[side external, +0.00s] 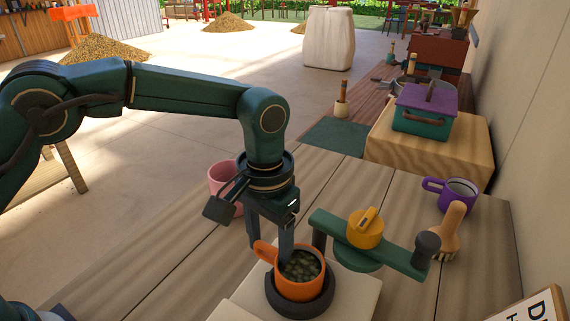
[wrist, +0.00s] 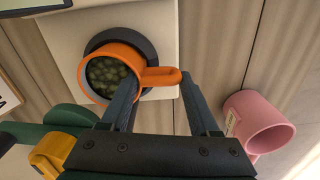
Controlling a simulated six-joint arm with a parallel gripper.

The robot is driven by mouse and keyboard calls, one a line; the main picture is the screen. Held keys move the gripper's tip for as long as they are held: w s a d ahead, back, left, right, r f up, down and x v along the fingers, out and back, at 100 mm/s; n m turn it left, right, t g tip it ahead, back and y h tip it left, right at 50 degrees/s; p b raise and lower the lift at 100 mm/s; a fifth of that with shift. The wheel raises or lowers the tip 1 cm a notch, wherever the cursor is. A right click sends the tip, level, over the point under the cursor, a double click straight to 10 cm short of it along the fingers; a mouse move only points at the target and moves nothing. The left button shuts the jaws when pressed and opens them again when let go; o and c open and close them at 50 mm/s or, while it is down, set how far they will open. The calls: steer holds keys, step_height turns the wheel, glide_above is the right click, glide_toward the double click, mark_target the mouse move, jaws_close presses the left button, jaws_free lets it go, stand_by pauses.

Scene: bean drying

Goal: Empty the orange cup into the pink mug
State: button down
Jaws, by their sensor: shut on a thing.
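The orange cup (side external: 299,289) stands upright in a dark round holder (side external: 303,308) on a pale block, with green beans (side external: 301,266) inside. It also shows in the wrist view (wrist: 98,56), with its handle (wrist: 160,76) pointing right. My gripper (side external: 270,250) points down at the cup's handle side and is shut on the cup; the exact contact is partly hidden by the fingers. In the wrist view my gripper's fingers (wrist: 160,88) flank the handle area. The pink mug (side external: 222,177) stands on the table behind my gripper, partly hidden by it; the wrist view shows it at right (wrist: 258,122).
A purple mug (side external: 458,192) and a wooden brush (side external: 446,236) stand farther right. A green box with purple lid (side external: 424,108) sits on a wooden block behind.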

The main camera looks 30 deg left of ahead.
steer(key=shift+f, duration=0.1)
steer(key=shift+f, duration=0.15)
steer(key=shift+c, duration=0.6)
jaws_free()
